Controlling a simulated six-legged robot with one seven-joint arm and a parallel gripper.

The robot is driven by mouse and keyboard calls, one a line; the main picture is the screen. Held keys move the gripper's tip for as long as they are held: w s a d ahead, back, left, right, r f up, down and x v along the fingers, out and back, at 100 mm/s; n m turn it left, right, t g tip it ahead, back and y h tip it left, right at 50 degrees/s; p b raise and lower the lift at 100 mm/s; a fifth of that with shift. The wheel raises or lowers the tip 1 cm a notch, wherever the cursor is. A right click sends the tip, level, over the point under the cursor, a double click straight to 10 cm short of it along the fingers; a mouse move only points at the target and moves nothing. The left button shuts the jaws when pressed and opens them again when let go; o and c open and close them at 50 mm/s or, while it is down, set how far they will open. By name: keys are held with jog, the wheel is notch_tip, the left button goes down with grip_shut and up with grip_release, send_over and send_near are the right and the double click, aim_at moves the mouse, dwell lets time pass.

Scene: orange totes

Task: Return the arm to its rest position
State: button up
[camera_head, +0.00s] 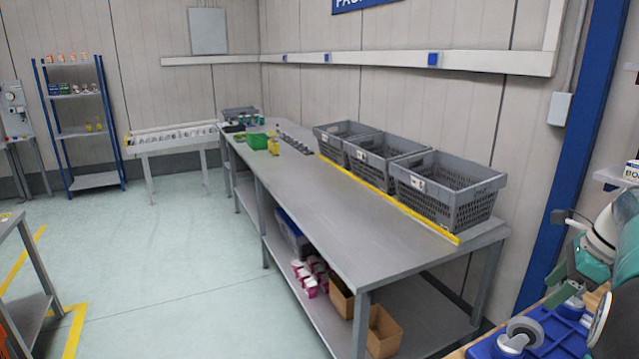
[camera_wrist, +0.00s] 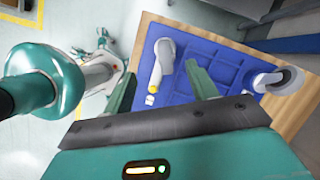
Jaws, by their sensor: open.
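In the wrist view my gripper (camera_wrist: 160,84) is open, its two green fingers spread wide with nothing between them. It points toward a blue tray (camera_wrist: 215,62) on a wooden board; I cannot tell how far above it the fingers are. In the head view my teal and white arm (camera_head: 610,230) shows at the right edge, close to the blue tray (camera_head: 560,338).
A grey-white wheel-like part (camera_head: 522,334) is on the tray. A long metal table (camera_head: 310,205) with grey crates (camera_head: 450,188) stands ahead, with boxes on its lower shelf. A blue-framed shelf (camera_head: 95,182) stands at the far left. The floor (camera_head: 180,270) left of the table is clear.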

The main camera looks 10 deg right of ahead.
jog(key=a+r+n+h, duration=0.25)
jog(key=a+n, duration=0.85)
jog(key=a, duration=1)
jog(key=s+a+f+n+t, duration=0.1)
jog(key=s+a+f+n, duration=0.1)
jog(key=s+a+n, duration=0.3)
jog(key=s+a+f+n+t, duration=0.1)
jog(key=s+a+f+n, duration=0.2)
jog(key=s+a+n, duration=0.3)
jog(key=a+n, duration=0.4)
jog(key=a, duration=0.3)
jog(key=shift+f+n, duration=0.35)
jog(key=shift+n, duration=0.05)
jog(key=shift+s, duration=0.1)
jog(key=c, duration=0.5)
jog(key=shift+d, duration=0.15)
jog(key=shift+d, duration=0.1)
